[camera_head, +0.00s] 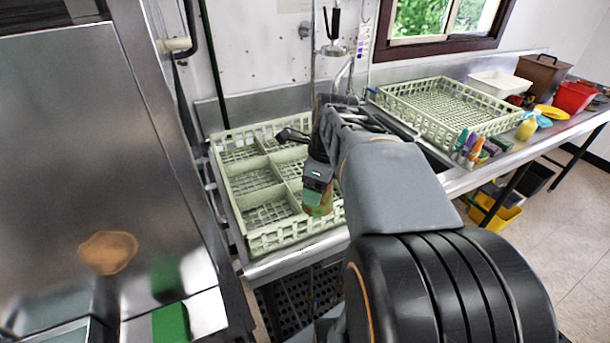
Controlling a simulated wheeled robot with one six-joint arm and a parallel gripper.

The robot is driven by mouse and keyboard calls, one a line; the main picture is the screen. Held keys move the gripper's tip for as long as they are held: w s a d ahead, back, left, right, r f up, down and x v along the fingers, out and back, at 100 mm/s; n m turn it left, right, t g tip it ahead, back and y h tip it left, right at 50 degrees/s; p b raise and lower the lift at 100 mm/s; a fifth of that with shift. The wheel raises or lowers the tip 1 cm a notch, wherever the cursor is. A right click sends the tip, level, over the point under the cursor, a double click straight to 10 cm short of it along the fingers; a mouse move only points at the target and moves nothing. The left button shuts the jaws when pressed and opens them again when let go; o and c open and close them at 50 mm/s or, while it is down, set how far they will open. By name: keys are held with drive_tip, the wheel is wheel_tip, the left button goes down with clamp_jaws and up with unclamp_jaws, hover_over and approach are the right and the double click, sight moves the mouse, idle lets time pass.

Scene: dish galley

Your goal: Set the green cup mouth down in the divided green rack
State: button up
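The divided green rack (262,239) is pale green and open-topped, with several square compartments, and sits on the steel counter left of my arm. My gripper (318,185) points down over the rack's front right part. A green cup with orange-brown patches (318,205) is at its fingertips, and the gripper looks shut on it. The cup is at or just above the front right compartment. I cannot tell if it touches the rack floor. The cup's upper part is hidden by the gripper, and my arm covers the rack's right side.
A second pale green rack (440,121), undivided, stands on the counter behind right. Colored bottles (470,148), a white tub (498,84), a brown box (541,74) and a red bin (573,97) are further right. A large steel machine (85,150) closes off the left.

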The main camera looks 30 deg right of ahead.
drive_tip(key=w+d+f, duration=0.4)
drive_tip(key=w+d+f+p, duration=0.1)
drive_tip(key=w+d+f, duration=0.3)
drive_tip(key=w+f, duration=0.1)
drive_tip(key=shift+d, duration=0.1)
drive_tip(key=shift+d+f, duration=0.1)
drive_tip(key=shift+f, duration=1.55)
drive_tip(key=shift+f, duration=0.15)
drive_tip(key=o, duration=0.9)
